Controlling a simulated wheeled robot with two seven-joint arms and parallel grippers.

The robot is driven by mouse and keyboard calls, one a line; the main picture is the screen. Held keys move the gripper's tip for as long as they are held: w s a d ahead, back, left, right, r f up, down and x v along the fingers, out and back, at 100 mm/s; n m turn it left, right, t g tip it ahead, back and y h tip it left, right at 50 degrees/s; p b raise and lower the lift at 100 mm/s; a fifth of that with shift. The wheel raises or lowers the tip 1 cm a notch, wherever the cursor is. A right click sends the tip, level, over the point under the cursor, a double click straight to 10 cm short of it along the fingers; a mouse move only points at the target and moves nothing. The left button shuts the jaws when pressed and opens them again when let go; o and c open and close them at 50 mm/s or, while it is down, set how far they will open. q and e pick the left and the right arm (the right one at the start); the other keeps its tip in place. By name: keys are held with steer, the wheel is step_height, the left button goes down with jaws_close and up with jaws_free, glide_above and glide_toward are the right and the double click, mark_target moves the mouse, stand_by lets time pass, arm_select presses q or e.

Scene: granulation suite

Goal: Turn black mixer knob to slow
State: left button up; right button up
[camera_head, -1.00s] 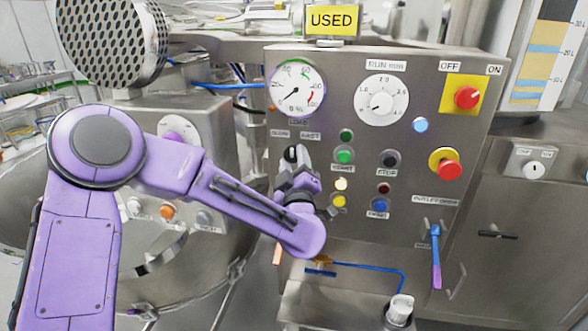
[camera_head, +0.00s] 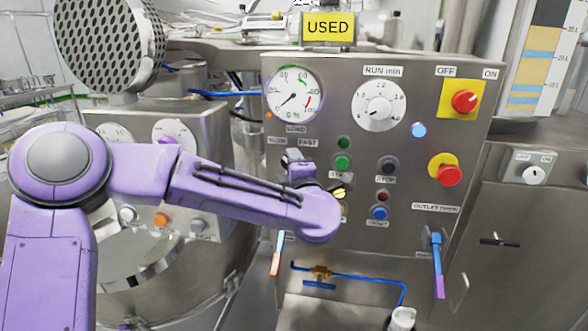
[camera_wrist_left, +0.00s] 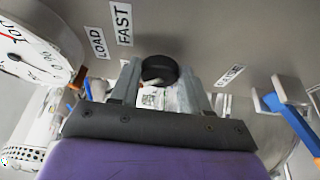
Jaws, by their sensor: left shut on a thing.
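The black mixer knob (camera_wrist_left: 159,68) sticks out from the steel control panel (camera_head: 400,190). In the left wrist view it lies between the two fingertips of my left gripper (camera_wrist_left: 160,80), which is shut on it. In the head view my left gripper (camera_head: 297,163) is at the panel just below the SLOW label (camera_head: 277,140) and the FAST label (camera_head: 308,142). There the gripper and wrist largely hide the knob, so its pointer direction cannot be told. My right gripper is in neither view.
A load gauge (camera_head: 293,95) and a RUN min timer dial (camera_head: 379,105) sit above. A blue-handled outlet lever (camera_head: 437,262) hangs lower right.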

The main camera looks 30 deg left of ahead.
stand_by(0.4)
arm_select(q)
steer(key=o, duration=1.1)
steer(key=shift+c, duration=0.2)
steer(key=b+v, duration=0.3)
steer(key=v, duration=0.7)
steer(key=shift+s, duration=0.2)
steer(key=shift+d+r, duration=0.1)
